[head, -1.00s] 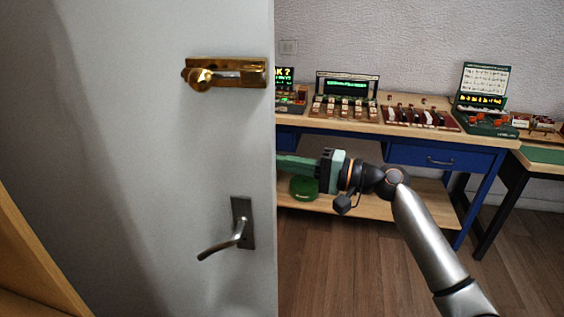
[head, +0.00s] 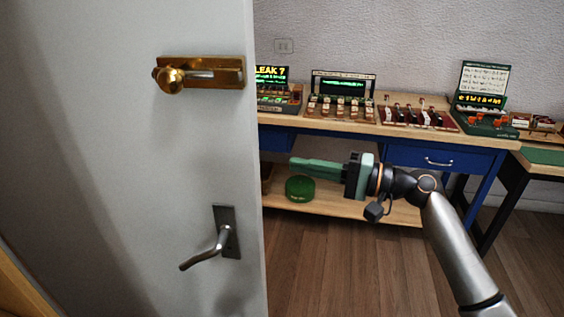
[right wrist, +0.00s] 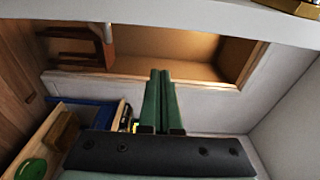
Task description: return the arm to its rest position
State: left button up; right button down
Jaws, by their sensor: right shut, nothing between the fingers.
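My right arm comes in from the lower right in the head view. Its gripper (head: 297,163) has green fingers that point left, toward the edge of a white door (head: 120,160). The fingers are in front of the bench and look apart from the door. In the right wrist view the two green fingers (right wrist: 161,88) lie side by side, shut and empty. My left arm and gripper are not in view.
The door carries a brass latch (head: 200,74) and a lever handle (head: 208,248). A blue workbench (head: 408,156) holds several panels with displays. A green round container (head: 300,189) sits on its lower shelf. Wooden floor (head: 350,265) is bare at the front.

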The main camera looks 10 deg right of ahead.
jog(key=s+d+f+t+h+p, duration=0.1)
jog(key=s+f+h, duration=0.15)
jog(key=f, duration=0.65)
jog(key=s+d+f+h, duration=0.1)
jog(key=s+f+h, duration=0.15)
jog(key=f, duration=0.65)
jog(key=s+d+f+t+h+p, duration=0.1)
jog(key=s+d+f+h, duration=0.15)
jog(key=f, duration=0.65)
jog(key=s+d+f+n+h, duration=0.1)
jog(key=s+f+n+h, duration=0.2)
jog(key=s+f, duration=0.3)
jog(key=s+d+f+n+h+p, duration=0.1)
jog(key=s+f+n+h, duration=0.2)
jog(key=s, duration=1)
notch_tip(320, 180, down, 3)
jog(key=shift+f+n, duration=0.1)
jog(key=shift+n, duration=0.6)
jog(key=shift+s+g, duration=0.1)
jog(key=shift+g, duration=0.2)
